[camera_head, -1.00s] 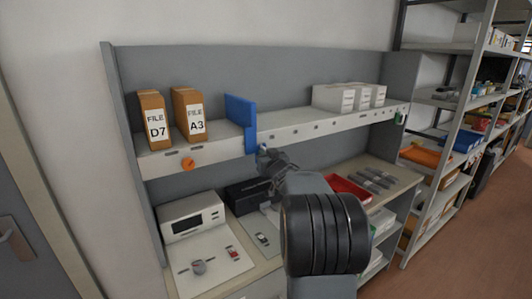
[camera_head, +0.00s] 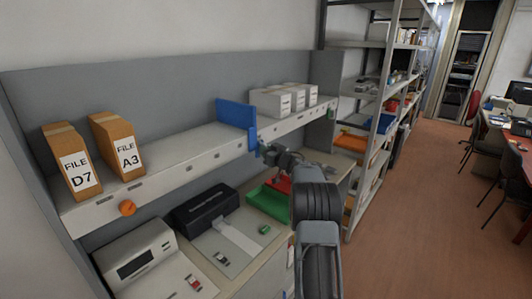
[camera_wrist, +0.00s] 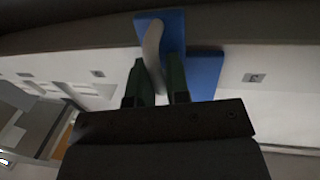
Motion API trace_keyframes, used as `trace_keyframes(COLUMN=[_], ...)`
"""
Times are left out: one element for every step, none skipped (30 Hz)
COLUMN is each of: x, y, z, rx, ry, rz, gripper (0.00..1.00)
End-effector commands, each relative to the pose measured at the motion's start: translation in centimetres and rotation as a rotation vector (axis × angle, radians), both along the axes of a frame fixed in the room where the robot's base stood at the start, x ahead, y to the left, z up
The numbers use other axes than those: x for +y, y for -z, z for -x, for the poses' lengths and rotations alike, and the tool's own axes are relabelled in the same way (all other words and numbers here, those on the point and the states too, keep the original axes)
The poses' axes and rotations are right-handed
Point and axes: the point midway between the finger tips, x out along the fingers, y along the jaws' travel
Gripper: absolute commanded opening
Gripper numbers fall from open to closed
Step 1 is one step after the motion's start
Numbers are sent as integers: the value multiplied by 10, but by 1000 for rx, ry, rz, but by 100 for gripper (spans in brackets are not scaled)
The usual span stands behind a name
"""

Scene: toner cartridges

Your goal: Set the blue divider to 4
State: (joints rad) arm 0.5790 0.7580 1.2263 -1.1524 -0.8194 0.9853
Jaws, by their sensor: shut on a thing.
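The blue divider (camera_head: 236,115) stands upright on the raised shelf, between the file boxes and the white boxes. Its front part hangs over the shelf's front edge. My gripper (camera_head: 261,150) is at that front part, shut on the divider. In the wrist view the two dark green fingers (camera_wrist: 162,80) lie against the blue divider (camera_wrist: 206,72), with a pale curved piece (camera_wrist: 153,45) by the left finger. The raised shelf (camera_head: 180,152) has small marks along its front edge, too small to read. The fingertips' exact contact is partly hidden.
File boxes D7 (camera_head: 72,165) and A3 (camera_head: 118,147) stand left on the shelf. White boxes (camera_head: 270,101) stand close to the divider's right. An orange knob (camera_head: 127,208) sits on the shelf front. Below are a black device (camera_head: 207,206) and a green tray (camera_head: 262,208).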

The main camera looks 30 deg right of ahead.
Motion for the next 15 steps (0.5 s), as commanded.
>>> trace_keyframes(x=[-1, -3, -4, -6, -7, -8, -9, -9, -10, -11, -11, -12, -12, -13, -13], y=[-2, -2, -3, -3, -3, -3, -3, -3, -3, -3, -3, -4, -4, -4, -4], z=[-1, -1, -1, -1, -1, 0, 0, 0, 0, 1, 1, 1, 1, 2, 2], rx=[-5, -5, -6, -5, -5, -6, -6, -6, -6, -6, -6, -6, -6, -7, -7], ry=[-3, -4, -4, -3, -3, -2, -1, 0, 1, 2, 3, 4, 4, 5, 6], rz=[-3, -3, -3, -4, -4, -4, -4, -4, -4, -4, -4, -4, -4, -4, -4], gripper=[0, 0, 0, 0, 0, 0, 0, 0, 0, 0, 0, 0, 0, 0, 0])
